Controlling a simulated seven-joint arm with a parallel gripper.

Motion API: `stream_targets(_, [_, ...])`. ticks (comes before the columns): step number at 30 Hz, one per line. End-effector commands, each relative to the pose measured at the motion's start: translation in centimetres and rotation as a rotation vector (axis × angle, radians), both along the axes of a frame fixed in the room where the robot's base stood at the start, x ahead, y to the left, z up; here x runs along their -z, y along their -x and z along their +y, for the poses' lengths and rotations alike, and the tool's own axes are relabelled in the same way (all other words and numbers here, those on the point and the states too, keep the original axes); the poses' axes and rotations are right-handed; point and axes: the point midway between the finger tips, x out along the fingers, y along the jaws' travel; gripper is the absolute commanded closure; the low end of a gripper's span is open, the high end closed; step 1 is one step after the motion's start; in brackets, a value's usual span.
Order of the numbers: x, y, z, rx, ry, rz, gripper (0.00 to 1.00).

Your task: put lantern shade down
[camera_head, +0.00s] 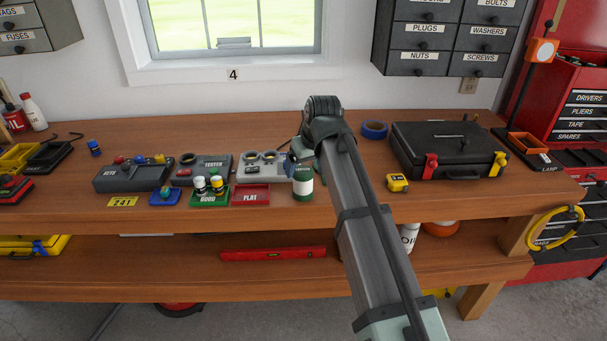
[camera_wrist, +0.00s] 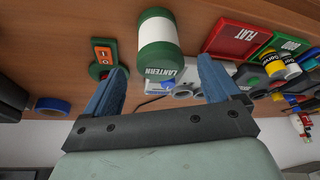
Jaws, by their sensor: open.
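The lantern shade (camera_head: 303,184) is a white cylinder with green bands and the word LANTERN. It appears to stand upright on the wooden bench, right of the red FLAT tray (camera_head: 251,204). In the wrist view the shade (camera_wrist: 158,35) lies just beyond the gap between my fingertips, not clasped. My gripper (camera_wrist: 162,66) is open and empty. In the head view my own arm hides most of it. A small orange panel on a green round base (camera_wrist: 103,52) stands beside the shade in the wrist view; my arm hides it in the head view.
A green GOOD tray (camera_head: 209,203) holds small batteries. A grey tester (camera_head: 203,167) and a grey unit with round holes (camera_head: 262,173) stand behind. Blue tape (camera_head: 374,130), a yellow tape measure (camera_head: 397,183) and a black case (camera_head: 440,145) are to the right.

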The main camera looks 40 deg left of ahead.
Motion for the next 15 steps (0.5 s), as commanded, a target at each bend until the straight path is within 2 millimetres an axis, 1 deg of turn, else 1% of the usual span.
stream_targets(1, [-0.9,0.1,-0.3,0.0,-0.002,-0.002,0.1])
stream_targets(6, [-3.0,0.5,-1.1,0.0,-0.002,-0.001,0.1])
stream_targets(9, [-3.8,0.6,-1.4,0.0,-0.001,0.0,0.1])
stream_targets(15, [-4.5,0.7,-1.7,0.0,0.0,0.0,0.1])
